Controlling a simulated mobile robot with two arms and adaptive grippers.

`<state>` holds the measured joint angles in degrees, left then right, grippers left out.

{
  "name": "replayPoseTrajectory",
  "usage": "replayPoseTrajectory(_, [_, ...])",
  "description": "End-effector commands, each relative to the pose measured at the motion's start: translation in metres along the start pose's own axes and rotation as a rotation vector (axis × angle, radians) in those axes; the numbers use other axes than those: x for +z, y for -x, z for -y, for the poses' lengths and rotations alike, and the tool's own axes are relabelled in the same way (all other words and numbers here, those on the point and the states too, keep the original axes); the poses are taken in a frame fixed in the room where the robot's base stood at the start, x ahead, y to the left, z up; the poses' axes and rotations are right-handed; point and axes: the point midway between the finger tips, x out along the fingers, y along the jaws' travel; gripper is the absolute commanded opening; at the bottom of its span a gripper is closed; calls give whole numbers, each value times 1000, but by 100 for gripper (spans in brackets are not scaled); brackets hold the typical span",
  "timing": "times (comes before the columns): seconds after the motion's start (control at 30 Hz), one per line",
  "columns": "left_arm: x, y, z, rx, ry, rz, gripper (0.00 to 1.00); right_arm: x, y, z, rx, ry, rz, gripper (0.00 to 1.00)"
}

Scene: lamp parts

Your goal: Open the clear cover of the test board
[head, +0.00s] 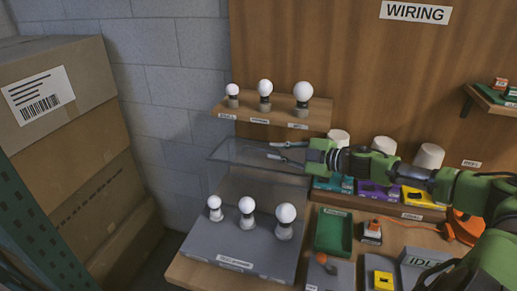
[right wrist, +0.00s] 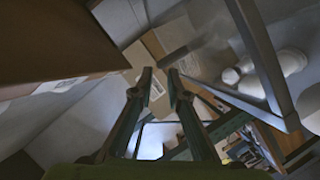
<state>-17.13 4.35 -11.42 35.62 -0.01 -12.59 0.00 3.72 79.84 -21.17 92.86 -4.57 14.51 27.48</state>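The grey test board (head: 232,250) lies on the bench at the lower middle of the head view, with three round white bulbs standing on it. Its clear cover (head: 228,155) is a see-through panel raised above and behind these bulbs. My right gripper (head: 269,150) comes in from the right at the cover's height. Its two fingers are apart with nothing between them, also in the right wrist view (right wrist: 160,72). In the head view the fingers overlap the cover; I cannot tell whether they touch it. My left gripper is not in view.
A wooden shelf (head: 240,116) with three bulbs is just above the cover. Stacked cardboard boxes (head: 70,130) stand at the left. A green tray (head: 333,232) and coloured bins (head: 375,192) are right of the board. The wooden back panel (head: 330,50) is behind.

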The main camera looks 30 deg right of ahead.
Motion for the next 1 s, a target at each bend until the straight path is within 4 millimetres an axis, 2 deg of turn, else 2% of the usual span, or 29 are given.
replayPoseTrajectory(0.27, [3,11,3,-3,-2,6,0,-6,-17,-2,-1,4,-6,15])
replayPoseTrajectory(0.7, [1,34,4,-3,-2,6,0,-5,-62,-1,-2,1,-5,15])
replayPoseTrajectory(1.0, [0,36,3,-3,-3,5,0,-4,-73,1,-5,5,-4,15])
